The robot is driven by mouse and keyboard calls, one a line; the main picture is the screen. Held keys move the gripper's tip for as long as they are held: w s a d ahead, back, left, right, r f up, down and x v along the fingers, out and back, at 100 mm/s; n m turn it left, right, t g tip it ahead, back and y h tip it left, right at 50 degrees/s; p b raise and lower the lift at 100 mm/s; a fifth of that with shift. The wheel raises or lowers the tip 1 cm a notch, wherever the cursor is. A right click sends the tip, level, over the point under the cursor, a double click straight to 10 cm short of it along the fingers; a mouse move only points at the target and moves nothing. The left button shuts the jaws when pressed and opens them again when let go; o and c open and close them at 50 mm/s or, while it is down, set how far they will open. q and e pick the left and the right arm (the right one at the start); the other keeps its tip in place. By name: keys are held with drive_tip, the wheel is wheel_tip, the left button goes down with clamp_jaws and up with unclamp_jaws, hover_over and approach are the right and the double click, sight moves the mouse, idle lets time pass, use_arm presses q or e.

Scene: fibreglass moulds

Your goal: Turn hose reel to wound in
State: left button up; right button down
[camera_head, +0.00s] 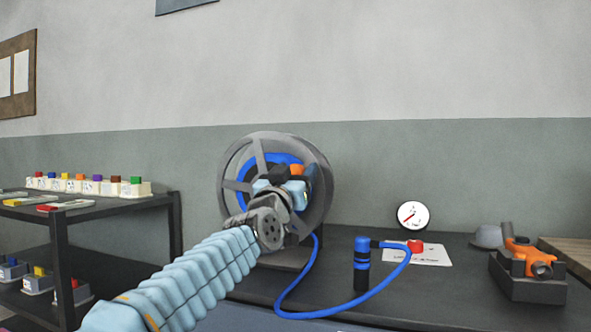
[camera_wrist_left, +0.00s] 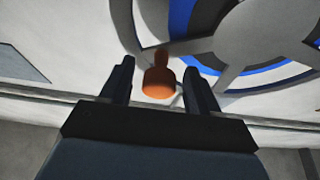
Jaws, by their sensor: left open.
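The hose reel (camera_head: 229,160) stands on the dark bench, a grey spoked wheel with blue hose wound inside. It also shows in the left wrist view (camera_wrist_left: 255,40). Its orange crank knob (camera_head: 296,169) sits in front of the wheel. In the left wrist view the orange knob (camera_wrist_left: 159,80) lies between the two dark fingers of my left gripper (camera_wrist_left: 160,85), with a gap on each side. My left gripper (camera_head: 290,185) is open and hides part of the reel's hub. My right gripper is not in view.
Blue hose (camera_head: 340,311) loops over the bench (camera_head: 440,290) to a blue and black nozzle (camera_head: 361,265). A gauge (camera_head: 413,215), a white card (camera_head: 432,256) and an orange tool (camera_head: 528,258) on a black block are to the right. A shelf cart (camera_head: 110,205) with small boxes stands left.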

use_arm(q)
drive_tip(key=shift+c, duration=0.4)
clamp_jaws()
drive_tip(key=shift+f, duration=0.1)
drive_tip(key=shift+s+d+f+m+h+b, duration=0.1)
drive_tip(key=shift+d+f+m+h+b, duration=0.15)
drive_tip(key=shift+f+m+b, duration=0.55)
drive_tip(key=shift+s+d+f+m+g+h, duration=0.1)
drive_tip(key=shift+f+m+g+h, duration=0.5)
drive_tip(key=shift+m, duration=0.85)
drive_tip(key=shift+w+d+f+m+g+h, duration=0.15)
drive_tip(key=shift+f+m+g+h, duration=0.25)
drive_tip(key=shift+f+m+h, duration=0.7)
drive_tip(key=shift+s+d+f+m+g+h, duration=0.15)
drive_tip(key=shift+f+m+g+h, duration=0.25)
drive_tip(key=shift+m, duration=1.35)
